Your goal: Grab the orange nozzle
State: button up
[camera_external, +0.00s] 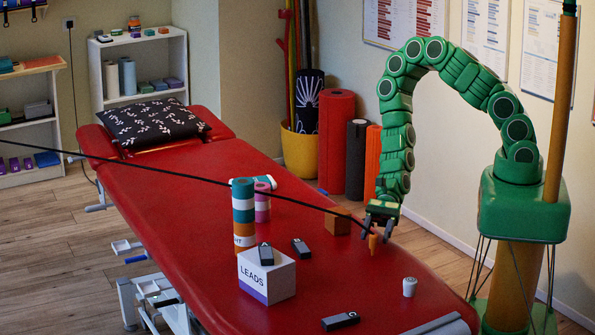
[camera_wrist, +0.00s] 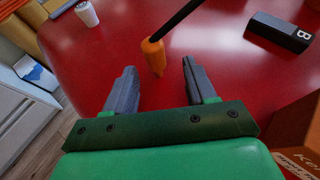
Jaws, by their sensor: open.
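The orange nozzle (camera_external: 373,242) is a small piece at the end of a thin black hose (camera_external: 215,182), over the red treatment table (camera_external: 330,285). In the wrist view the nozzle (camera_wrist: 154,56) points towards me, and the hose (camera_wrist: 184,18) runs off to the upper right. I cannot tell whether the nozzle touches the table. My gripper (camera_external: 377,226) points down just above the nozzle. In the wrist view my gripper (camera_wrist: 158,68) is open and empty, and the nozzle shows ahead of the gap between its fingertips, not gripped.
A white cup (camera_external: 409,287), a brown box (camera_external: 337,224), a LEADS box (camera_external: 266,276), stacked tape rolls (camera_external: 243,207) and black devices (camera_external: 300,247) stand around on the table. One black device (camera_wrist: 279,32) shows a letter B. The hose crosses the table from the left. Foam rolls (camera_external: 337,140) stand behind.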

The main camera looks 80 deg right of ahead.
aim_at(372, 246)
jog(key=shift+s+r+x, duration=0.1)
jog(key=shift+s+x, duration=0.05)
jog(key=shift+x, duration=0.9)
jog(key=shift+s+r+x, duration=0.1)
jog(key=shift+s+x, duration=0.05)
jog(key=shift+x, duration=2.05)
jog(key=shift+w, duration=0.1)
grip_shut()
jog(key=shift+r, duration=0.2)
notch_tip(372, 246, up, 10)
